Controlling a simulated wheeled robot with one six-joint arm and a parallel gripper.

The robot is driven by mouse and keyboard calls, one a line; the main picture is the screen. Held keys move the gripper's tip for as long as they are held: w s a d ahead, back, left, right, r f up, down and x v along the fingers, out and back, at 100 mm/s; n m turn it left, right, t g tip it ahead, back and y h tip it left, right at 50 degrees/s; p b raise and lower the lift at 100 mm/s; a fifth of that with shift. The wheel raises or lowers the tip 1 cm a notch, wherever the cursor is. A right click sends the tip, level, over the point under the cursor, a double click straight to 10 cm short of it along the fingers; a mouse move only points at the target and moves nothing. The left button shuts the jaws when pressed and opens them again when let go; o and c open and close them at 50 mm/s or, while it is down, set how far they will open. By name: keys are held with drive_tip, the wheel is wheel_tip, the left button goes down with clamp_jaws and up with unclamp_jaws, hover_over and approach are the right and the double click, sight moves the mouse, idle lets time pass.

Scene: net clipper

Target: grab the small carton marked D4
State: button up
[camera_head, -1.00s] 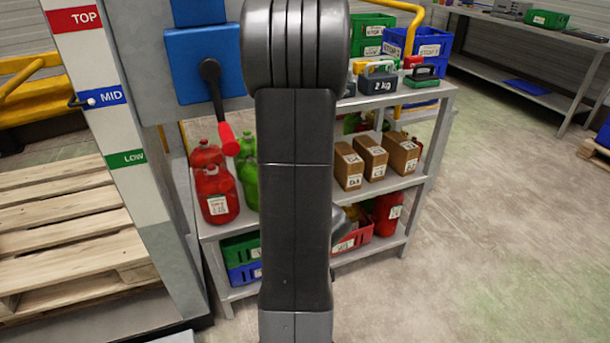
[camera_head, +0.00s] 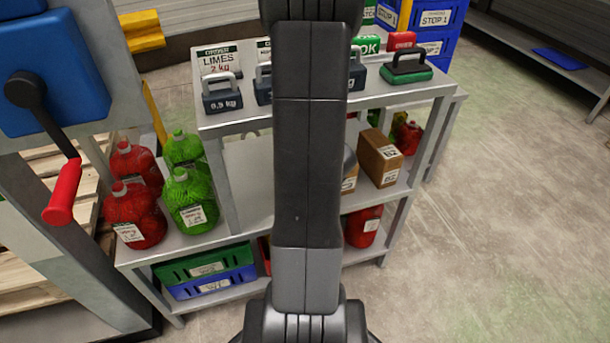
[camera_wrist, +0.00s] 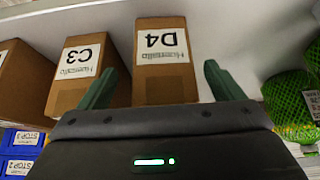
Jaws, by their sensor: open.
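The small carton marked D4 (camera_wrist: 163,60) is a brown box with a white label, upside down in the wrist view's upper middle. My gripper (camera_wrist: 156,80) is open and empty. Its two dark green fingers show on either side of the D4 carton in the picture; I cannot tell how far the carton is between them. The left finger overlaps the edge of the neighbouring carton marked C3 (camera_wrist: 75,68). In the head view my arm hides the D4 carton and my gripper.
A brown carton marked B2 (camera_head: 380,158) stands on the grey shelf (camera_head: 250,175) in the head view. Green netted goods (camera_head: 190,200) and red netted goods (camera_head: 135,215) stand left of my arm. Weights stand on the top shelf, and crates (camera_head: 205,272) sit below.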

drive_tip(key=w+a, duration=0.1)
drive_tip(key=w, duration=0.4)
drive_tip(key=w+a, duration=0.1)
drive_tip(key=w, duration=0.2)
drive_tip(key=shift+a+f, duration=0.3)
drive_tip(key=shift+a, duration=0.05)
drive_tip(key=shift+w+f, duration=0.2)
drive_tip(key=shift+f, duration=0.05)
drive_tip(key=shift+f, duration=0.2)
drive_tip(key=shift+c, duration=0.2)
clamp_jaws()
drive_tip(key=shift+r, duration=0.15)
idle(0.3)
